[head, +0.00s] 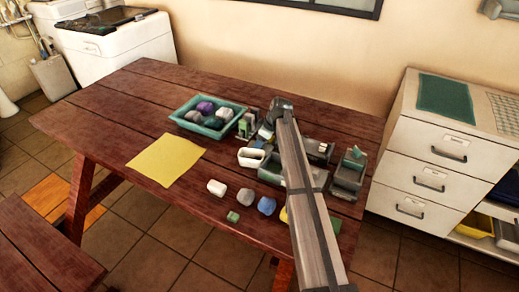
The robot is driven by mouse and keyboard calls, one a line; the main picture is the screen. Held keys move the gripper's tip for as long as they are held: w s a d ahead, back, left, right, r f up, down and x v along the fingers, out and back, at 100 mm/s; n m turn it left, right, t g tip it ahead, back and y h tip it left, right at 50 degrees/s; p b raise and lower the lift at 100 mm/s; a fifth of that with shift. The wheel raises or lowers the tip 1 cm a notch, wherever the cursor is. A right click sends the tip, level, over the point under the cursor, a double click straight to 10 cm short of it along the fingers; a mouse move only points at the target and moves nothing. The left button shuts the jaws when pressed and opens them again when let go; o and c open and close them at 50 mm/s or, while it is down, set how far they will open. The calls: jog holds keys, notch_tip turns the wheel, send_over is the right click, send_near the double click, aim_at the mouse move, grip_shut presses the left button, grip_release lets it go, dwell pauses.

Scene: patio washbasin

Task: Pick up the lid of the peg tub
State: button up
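My arm reaches over the wooden table from the front right. My gripper (266,131) is small and partly hidden by my own arm; I cannot tell whether it is open or shut, or whether it touches anything. A small open white tub (251,157) stands just below it in the picture. A green-and-white item (246,124) stands just left of the gripper.
A teal tray (180,117) holds several rounded items. A yellow cloth (166,160) lies flat at the left. Several small blocks, including a white one (216,188) and a blue one (267,206), lie near the front edge. The table's left part is clear.

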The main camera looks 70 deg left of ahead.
grip_shut()
dwell(0.4)
notch_tip(320, 180, up, 9)
jog(key=s+d+r+n, duration=0.2)
jog(key=s+d+r, duration=0.1)
jog(key=s+d, duration=0.2)
jog(key=shift+d+h, duration=0.4)
jog(key=shift+d, duration=0.4)
